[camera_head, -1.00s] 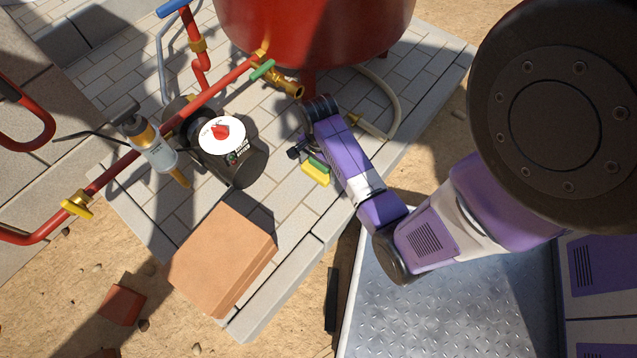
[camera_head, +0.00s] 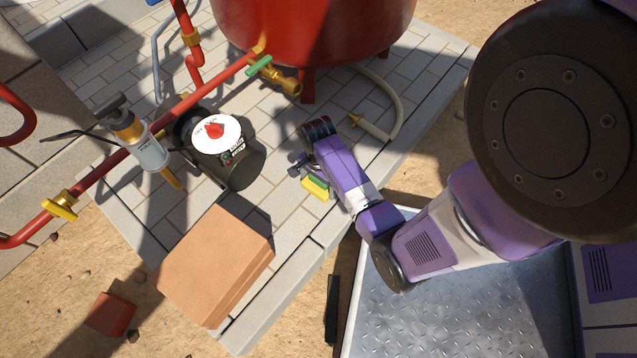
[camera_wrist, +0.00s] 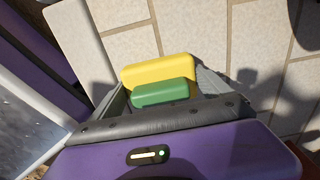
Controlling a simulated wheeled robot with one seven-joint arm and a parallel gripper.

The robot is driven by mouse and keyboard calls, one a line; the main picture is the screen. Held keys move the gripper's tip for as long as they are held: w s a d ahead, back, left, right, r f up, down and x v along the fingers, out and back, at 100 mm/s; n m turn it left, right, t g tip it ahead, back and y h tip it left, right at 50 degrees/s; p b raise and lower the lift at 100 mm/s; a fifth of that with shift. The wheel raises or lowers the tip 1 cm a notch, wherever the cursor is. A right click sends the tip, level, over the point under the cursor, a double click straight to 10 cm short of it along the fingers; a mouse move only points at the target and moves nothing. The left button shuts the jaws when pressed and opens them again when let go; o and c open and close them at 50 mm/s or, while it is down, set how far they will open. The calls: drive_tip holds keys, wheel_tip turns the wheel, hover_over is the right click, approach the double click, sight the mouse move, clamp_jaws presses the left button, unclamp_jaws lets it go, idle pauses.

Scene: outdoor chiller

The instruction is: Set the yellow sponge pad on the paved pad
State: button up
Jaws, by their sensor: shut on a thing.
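The yellow sponge pad (camera_head: 315,188) has a green layer along one side. My gripper (camera_head: 304,176) is shut on it, just above or at the paved pad (camera_head: 262,211); I cannot tell whether the sponge touches the paving. In the wrist view the sponge pad (camera_wrist: 158,74) sits between the fingers, green side nearer my palm, with the pale paving (camera_wrist: 215,35) behind it. The gripper's fingers are partly hidden in the head view.
A pump with a white dial (camera_head: 216,135) and a terracotta block (camera_head: 215,265) stand on the paving left of the sponge. Paving around the sponge is clear.

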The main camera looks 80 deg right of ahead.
drive_tip(key=o, duration=1.5)
wheel_tip(320, 180, up, 12)
drive_tip(key=p, duration=0.6)
drive_tip(key=shift+f, duration=0.1)
drive_tip(key=a+r+n+t+h, duration=0.3)
drive_tip(key=a+n+t, duration=0.3)
drive_tip(key=a+n, duration=0.8)
drive_tip(key=s+a+r+n+t+y, duration=0.1)
drive_tip(key=s+a+r+n+t, duration=0.1)
drive_tip(key=r, duration=0.6)
drive_tip(key=s+a+r+n+t+y, duration=0.1)
drive_tip(key=a+r+n+t, duration=0.3)
drive_tip(key=r, duration=0.5)
drive_tip(key=s+a+r+n+t+y, duration=0.1)
drive_tip(key=s+a+r+n+t, duration=0.2)
drive_tip(key=a+r, duration=0.4)
wheel_tip(320, 180, up, 2)
drive_tip(key=shift+s+r, duration=0.25)
drive_tip(key=shift+s, duration=0.3)
